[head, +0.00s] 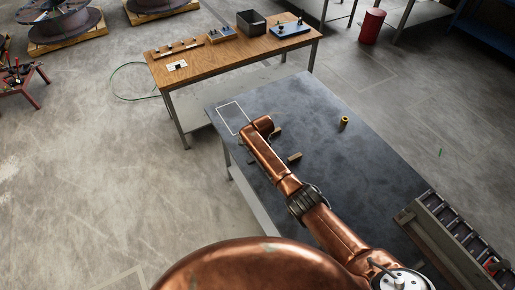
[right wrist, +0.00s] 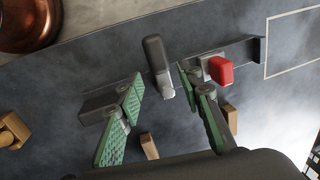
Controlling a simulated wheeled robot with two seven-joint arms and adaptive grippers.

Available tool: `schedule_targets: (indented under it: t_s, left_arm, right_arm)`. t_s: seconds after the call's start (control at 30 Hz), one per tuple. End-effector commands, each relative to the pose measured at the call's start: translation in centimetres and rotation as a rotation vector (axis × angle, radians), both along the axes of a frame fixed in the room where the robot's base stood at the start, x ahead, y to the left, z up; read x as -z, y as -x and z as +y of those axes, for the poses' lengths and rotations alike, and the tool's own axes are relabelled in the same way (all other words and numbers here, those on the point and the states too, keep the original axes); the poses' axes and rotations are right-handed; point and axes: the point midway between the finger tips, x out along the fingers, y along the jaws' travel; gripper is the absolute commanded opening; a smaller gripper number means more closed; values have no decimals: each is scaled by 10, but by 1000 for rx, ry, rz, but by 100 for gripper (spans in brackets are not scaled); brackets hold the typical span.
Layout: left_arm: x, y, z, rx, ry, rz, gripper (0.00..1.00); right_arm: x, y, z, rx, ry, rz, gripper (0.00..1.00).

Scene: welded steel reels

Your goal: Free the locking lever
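The locking lever (right wrist: 157,62) looks like a dark grey handle with a lighter metal end. It stands on a grey metal fixture (right wrist: 232,52) in the right wrist view. A red knob (right wrist: 221,70) is on the fixture to the right of the lever. My right gripper (right wrist: 159,93) is open, with a green-padded finger on either side of the lever's lower end. I cannot tell whether either pad touches it. In the head view my copper right arm hides the gripper and most of the fixture. My left gripper is in neither view.
The fixture is on a dark table (head: 315,110). Wooden blocks (head: 295,157) lie beside my arm, and a yellow ring (head: 344,120) lies farther right. A white outlined rectangle (head: 219,109) marks the far left corner. A roller conveyor (head: 455,235) stands at lower right.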

Motion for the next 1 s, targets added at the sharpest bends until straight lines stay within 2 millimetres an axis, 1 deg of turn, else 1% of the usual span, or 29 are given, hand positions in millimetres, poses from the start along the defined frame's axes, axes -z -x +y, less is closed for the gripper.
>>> schedule_targets:
  t_s: [0.03,0.2,0.3,0.4,0.5,0.6,1.0]
  left_arm:
    - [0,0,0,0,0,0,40]
    - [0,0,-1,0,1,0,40]
    - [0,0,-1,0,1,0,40]
    - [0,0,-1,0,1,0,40]
    - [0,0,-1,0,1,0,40]
    - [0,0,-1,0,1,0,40]
    - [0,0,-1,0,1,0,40]
  right_arm:
    - [-11,1,0,-1,-4,-4,34]
    - [-45,7,-3,0,-3,-5,34]
    - [-63,10,-4,0,-3,-4,34]
    - [-75,13,-5,0,-2,-2,34]
    - [-83,14,-6,0,-1,-3,34]
    - [-86,15,-6,0,0,-1,34]
    - [-87,15,-6,0,0,-1,34]
